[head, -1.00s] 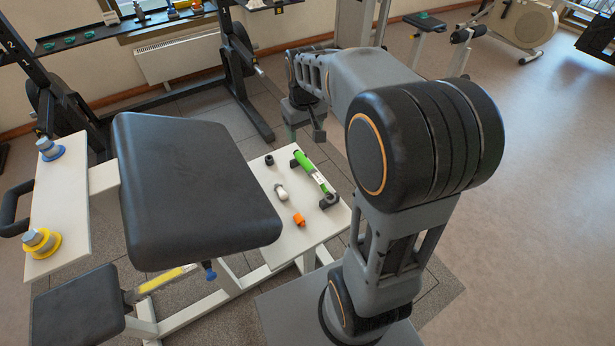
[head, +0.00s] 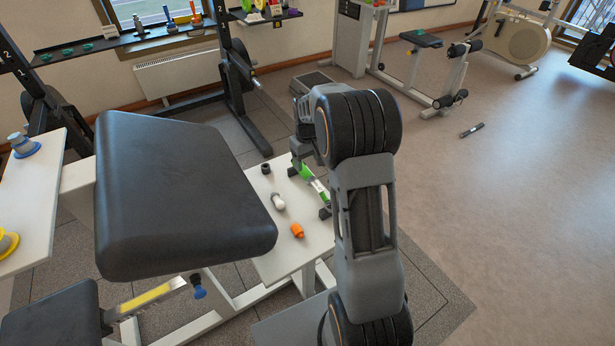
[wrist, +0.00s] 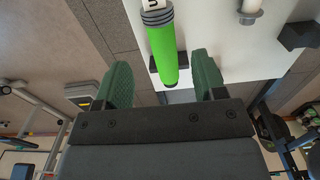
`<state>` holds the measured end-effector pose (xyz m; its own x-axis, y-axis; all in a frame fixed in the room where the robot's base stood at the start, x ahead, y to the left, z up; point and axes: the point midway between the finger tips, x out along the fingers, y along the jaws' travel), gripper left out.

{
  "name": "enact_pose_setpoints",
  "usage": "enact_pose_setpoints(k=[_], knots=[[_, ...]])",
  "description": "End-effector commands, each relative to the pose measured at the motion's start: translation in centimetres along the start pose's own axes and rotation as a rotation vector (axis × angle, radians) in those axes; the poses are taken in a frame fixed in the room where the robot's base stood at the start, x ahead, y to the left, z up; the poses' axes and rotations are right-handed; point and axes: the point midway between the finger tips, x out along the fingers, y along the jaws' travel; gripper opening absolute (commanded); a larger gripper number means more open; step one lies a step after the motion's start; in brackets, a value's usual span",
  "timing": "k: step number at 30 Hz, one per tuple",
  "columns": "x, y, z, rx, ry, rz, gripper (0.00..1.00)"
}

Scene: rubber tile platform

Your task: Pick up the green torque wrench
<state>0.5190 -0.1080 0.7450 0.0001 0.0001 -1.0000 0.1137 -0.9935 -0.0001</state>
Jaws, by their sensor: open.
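The green torque wrench (head: 310,179) lies on the small white table (head: 287,257), across dark supports, partly hidden behind my arm in the head view. In the wrist view its green handle (wrist: 168,55) points down between the fingers of my gripper (wrist: 166,82). My gripper is open, with one green finger pad on each side of the handle's end and nothing held. Whether the pads are level with the handle or above it I cannot tell. In the head view my gripper is mostly hidden behind my arm.
An orange piece (head: 297,231), a white-and-grey piece (head: 278,201) and a small black piece (head: 266,169) stand or lie left of the wrench. A large black padded bench (head: 180,195) is close on the left. Open floor lies to the right.

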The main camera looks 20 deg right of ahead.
Motion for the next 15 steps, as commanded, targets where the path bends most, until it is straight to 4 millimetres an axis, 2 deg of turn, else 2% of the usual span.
enact_pose_setpoints(k=[8,15], knots=[[1.2,-0.1,0.0,0.000,-0.001,0.000,0.64],[4.2,-0.3,-0.3,-0.001,-0.002,-0.001,0.64]])
